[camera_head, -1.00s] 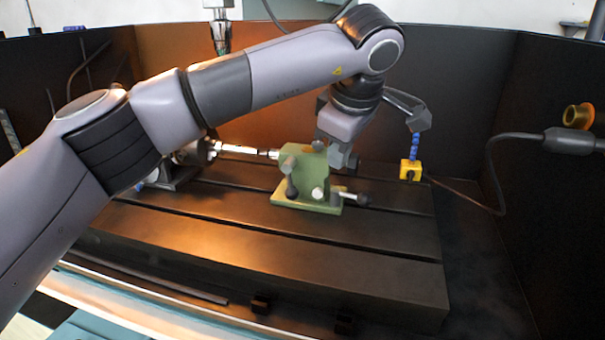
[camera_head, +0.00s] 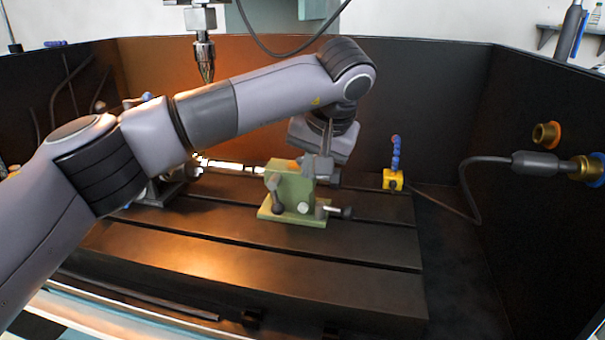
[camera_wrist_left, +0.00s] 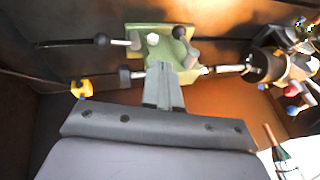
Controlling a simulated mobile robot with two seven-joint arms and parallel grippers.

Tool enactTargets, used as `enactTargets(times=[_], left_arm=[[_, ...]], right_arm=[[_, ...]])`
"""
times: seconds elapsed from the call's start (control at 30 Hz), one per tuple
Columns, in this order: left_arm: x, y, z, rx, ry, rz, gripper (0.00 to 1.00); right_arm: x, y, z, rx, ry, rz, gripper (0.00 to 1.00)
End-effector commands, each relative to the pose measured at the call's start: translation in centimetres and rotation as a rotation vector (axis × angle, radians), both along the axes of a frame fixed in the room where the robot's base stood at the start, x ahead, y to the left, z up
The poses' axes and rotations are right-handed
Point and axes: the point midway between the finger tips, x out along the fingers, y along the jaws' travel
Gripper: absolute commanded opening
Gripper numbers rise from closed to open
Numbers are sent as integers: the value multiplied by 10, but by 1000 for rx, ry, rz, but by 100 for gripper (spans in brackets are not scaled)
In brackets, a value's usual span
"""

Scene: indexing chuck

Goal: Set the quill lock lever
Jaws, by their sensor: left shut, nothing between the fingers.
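The green tailstock (camera_head: 291,190) stands on the slotted table, with the bright quill (camera_head: 235,166) running left from it. I cannot tell for certain which is the quill lock lever. My left gripper (camera_head: 322,172) is shut and empty, its fingers (camera_wrist_left: 160,72) at the tailstock's upper right; contact is unclear. My right gripper is out of view.
The slotted table (camera_head: 250,270) is clear in front of the tailstock. A yellow block with a blue hose (camera_head: 393,180) stands right of it. A tool spindle (camera_head: 204,58) hangs at upper left. A cable (camera_head: 470,190) runs to a plug on the right wall. The chuck (camera_wrist_left: 268,65) shows in the wrist view.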

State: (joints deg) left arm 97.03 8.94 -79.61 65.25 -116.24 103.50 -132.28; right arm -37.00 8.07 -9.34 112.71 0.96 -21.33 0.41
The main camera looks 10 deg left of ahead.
Motion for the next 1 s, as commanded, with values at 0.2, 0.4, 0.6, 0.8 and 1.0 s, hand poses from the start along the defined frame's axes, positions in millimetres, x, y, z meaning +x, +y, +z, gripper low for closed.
enactTargets(times=[0.2,0.4,0.6,0.8,1.0], left_arm=[[16,13,-42,-1,5,4,0],[31,24,-79,0,4,4,0],[34,47,-94,-2,1,3,0],[36,53,-99,-2,-1,1,0],[36,54,-99,-2,-1,1,0]], right_arm=[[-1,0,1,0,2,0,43],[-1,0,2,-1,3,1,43],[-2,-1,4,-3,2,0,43],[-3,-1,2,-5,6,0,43],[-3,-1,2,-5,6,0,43]])
